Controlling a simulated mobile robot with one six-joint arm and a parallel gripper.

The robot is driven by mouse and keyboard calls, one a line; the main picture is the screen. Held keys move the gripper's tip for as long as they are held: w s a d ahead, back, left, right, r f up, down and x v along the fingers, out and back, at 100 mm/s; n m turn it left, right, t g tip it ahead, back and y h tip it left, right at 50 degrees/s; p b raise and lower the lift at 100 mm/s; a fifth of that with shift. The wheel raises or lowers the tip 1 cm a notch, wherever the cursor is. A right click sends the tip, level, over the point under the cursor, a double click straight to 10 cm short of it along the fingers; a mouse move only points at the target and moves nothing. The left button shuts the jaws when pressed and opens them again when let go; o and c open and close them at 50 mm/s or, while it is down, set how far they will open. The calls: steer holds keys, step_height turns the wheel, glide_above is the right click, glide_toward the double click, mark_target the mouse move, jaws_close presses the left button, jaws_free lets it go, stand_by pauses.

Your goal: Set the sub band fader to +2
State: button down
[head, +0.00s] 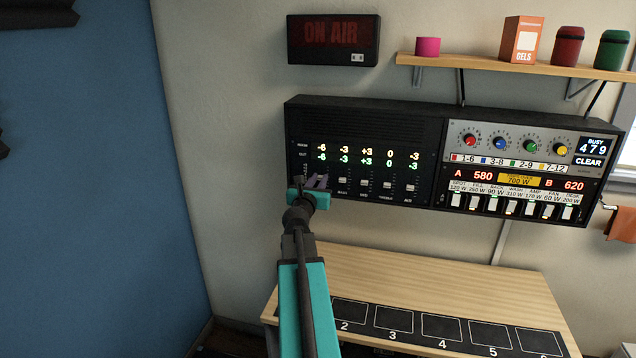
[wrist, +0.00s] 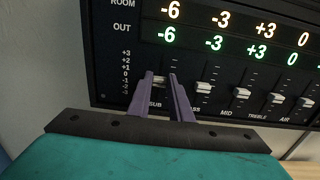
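The sub band fader (wrist: 159,80) is the leftmost slider of the black panel, above the label SUB. Its pale cap shows between my gripper's two purple fingertips in the wrist view (wrist: 160,75). The cap sits near the middle of the +3 to -3 scale (wrist: 126,73), roughly level with the other caps; its exact mark is hard to read. Whether the fingers press on the cap or only stand beside it I cannot tell. The sub column reads -6 for ROOM and -6 for OUT. In the head view my gripper (head: 318,181) covers the sub fader.
The bass fader (wrist: 204,88) is close right of my fingers, with mid (wrist: 239,93) and other sliders beyond. A knob and switch panel (head: 520,140) adjoins on the right. A wooden desk (head: 420,275) lies below and a shelf (head: 480,66) above.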

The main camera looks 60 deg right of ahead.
steer(key=shift+s+r+p, duration=0.15)
steer(key=shift+r+p, duration=0.9)
steer(key=shift+r, duration=0.2)
steer(key=c, duration=1.6)
jaws_free()
steer(key=shift+a, duration=0.1)
